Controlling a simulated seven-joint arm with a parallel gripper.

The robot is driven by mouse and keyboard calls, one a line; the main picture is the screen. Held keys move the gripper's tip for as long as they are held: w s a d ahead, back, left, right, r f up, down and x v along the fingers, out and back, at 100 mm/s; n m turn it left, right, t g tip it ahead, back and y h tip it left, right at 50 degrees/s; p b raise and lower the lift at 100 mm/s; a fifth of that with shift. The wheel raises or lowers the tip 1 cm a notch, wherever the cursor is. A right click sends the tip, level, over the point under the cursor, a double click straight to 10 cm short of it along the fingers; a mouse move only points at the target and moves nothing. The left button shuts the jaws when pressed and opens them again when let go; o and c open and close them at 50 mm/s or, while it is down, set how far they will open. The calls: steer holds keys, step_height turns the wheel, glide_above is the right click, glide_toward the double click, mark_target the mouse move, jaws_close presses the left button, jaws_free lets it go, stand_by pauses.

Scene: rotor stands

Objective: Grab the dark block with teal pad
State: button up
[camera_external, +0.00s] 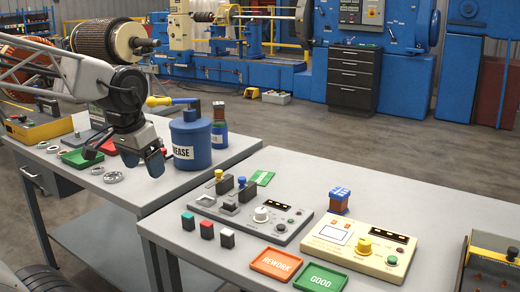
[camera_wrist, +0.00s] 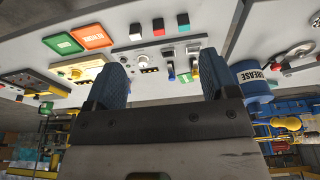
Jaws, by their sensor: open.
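The dark block with teal pad (camera_external: 188,222) stands upright on the front table, leftmost in a row of three small dark blocks. It also shows in the wrist view, at the right end of that row near the top (camera_wrist: 183,21). Beside it are the dark block with red pad (camera_external: 207,230) and the dark block with white pad (camera_external: 227,239). My gripper (camera_external: 146,162) is up and to the left of the row, over the rear table, apart from the blocks. In the wrist view its two blue fingers (camera_wrist: 162,62) are spread wide with nothing between them.
A blue grease can (camera_external: 190,142) stands close to the right of my gripper. Behind the blocks are a grey control panel (camera_external: 285,235) and a cream panel (camera_external: 370,262). Orange (camera_external: 277,264) and green (camera_external: 320,279) trays lie right of the blocks. The table's left corner is clear.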

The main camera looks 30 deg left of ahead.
steer(key=shift+c, duration=1.1)
steer(key=t+y, duration=0.1)
steer(key=t, duration=0.5)
glide_toward(188, 222)
step_height(188, 222, up, 5)
steer(key=a, duration=0.2)
steer(key=f+t, duration=0.1)
steer(key=f, duration=0.1)
steer(key=w+f+t, duration=0.1)
steer(key=f, duration=0.1)
steer(key=f+t, duration=0.1)
steer(key=f, duration=0.2)
steer(key=shift+w+f+t, duration=0.1)
steer(key=shift+w+t, duration=0.15)
steer(key=shift+t, duration=0.15)
steer(key=shift+s+d+f+t+h, duration=0.15)
steer(key=shift+f+t+h, duration=0.25)
steer(key=shift+f+t, duration=0.3)
